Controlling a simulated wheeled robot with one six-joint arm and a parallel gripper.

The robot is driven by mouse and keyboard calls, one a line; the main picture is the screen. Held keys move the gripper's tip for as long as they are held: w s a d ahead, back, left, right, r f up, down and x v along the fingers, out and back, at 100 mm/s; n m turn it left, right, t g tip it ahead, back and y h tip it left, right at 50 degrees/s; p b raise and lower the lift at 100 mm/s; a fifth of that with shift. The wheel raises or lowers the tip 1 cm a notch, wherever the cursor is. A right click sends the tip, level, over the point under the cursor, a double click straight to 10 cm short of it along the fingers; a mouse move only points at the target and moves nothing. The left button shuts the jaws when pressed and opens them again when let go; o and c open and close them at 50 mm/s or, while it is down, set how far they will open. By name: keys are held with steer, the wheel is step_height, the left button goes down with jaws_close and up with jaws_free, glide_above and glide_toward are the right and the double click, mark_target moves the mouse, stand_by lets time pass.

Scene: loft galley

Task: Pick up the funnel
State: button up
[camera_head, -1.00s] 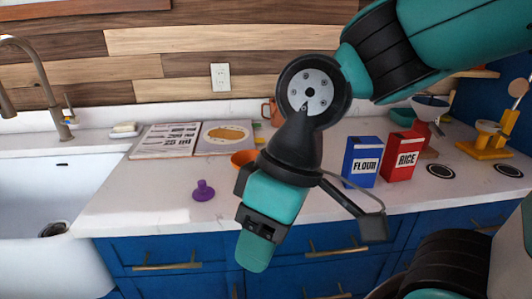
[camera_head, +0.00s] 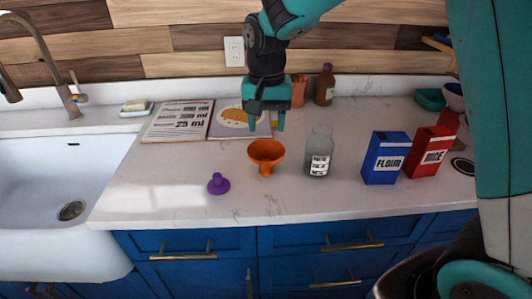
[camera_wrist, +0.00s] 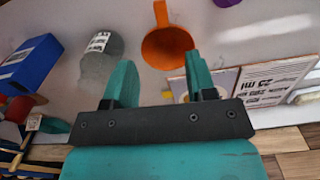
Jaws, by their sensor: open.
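The orange funnel (camera_head: 266,153) is on the white counter, its wide mouth up and its spout toward the counter's front. It also shows in the wrist view (camera_wrist: 168,47), beyond the fingertips and between their lines. My gripper (camera_head: 266,124) is open and empty, pointing down above and behind the funnel, apart from it. Its two teal fingers also show in the wrist view (camera_wrist: 160,78).
A glass bottle (camera_head: 319,152) stands close right of the funnel, and a small purple object (camera_head: 218,184) lies front left. An open book (camera_head: 176,120) is behind left. Blue flour (camera_head: 385,160) and red rice (camera_head: 430,152) boxes stand right.

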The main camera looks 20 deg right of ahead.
mark_target(266, 170)
step_height(266, 170, down, 11)
steer(key=shift+s+r+p, duration=0.1)
steer(key=shift+r+p, duration=0.1)
steer(key=shift+p, duration=0.7)
steer(key=shift+s+a+f+p, duration=0.15)
steer(key=shift+f+p, duration=0.35)
steer(key=shift+f, duration=0.85)
steer(key=shift+s+a+f+p, duration=0.15)
steer(key=shift+f+p, duration=0.3)
steer(key=shift+f, duration=0.85)
jaws_close()
